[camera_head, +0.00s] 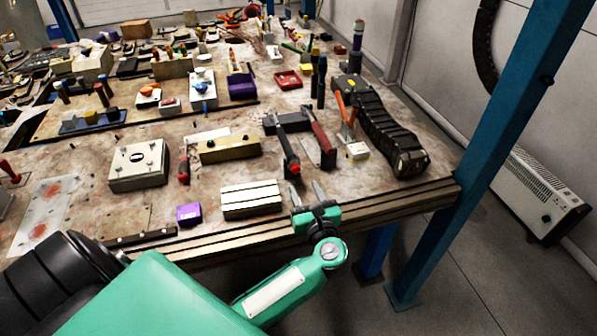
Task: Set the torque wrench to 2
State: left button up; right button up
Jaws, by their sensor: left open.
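My left gripper (306,190) is at the front edge of the workbench, with its two fingers apart and pointing away from me toward the tools. Nothing shows between the fingers. Just beyond it, a dark long-handled tool with a red end (288,152) stands tilted on the bench; it may be the torque wrench, but I cannot tell for sure. No scale or number on it can be read. A red-handled tool (321,138) stands right beside it. My right gripper is not in view.
A white ribbed block (251,199) and a purple box (189,214) lie left of the gripper. A yellow bar (230,148) and a white box (138,166) lie farther left. A black ribbed object (385,130) lies at the right. A blue post (490,140) rises at the bench's right corner.

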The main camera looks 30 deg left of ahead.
aim_at(297, 171)
pick_arm(q)
jog(key=p+x, duration=0.1)
jog(key=x, duration=0.3)
jog(key=shift+w+a+r, duration=0.1)
jog(key=shift+w+a, duration=0.4)
jog(key=shift+a, duration=0.05)
jog(key=shift+w+a, duration=0.2)
jog(key=shift+a, duration=0.15)
jog(key=shift+c, duration=0.2)
jog(key=c, duration=0.9)
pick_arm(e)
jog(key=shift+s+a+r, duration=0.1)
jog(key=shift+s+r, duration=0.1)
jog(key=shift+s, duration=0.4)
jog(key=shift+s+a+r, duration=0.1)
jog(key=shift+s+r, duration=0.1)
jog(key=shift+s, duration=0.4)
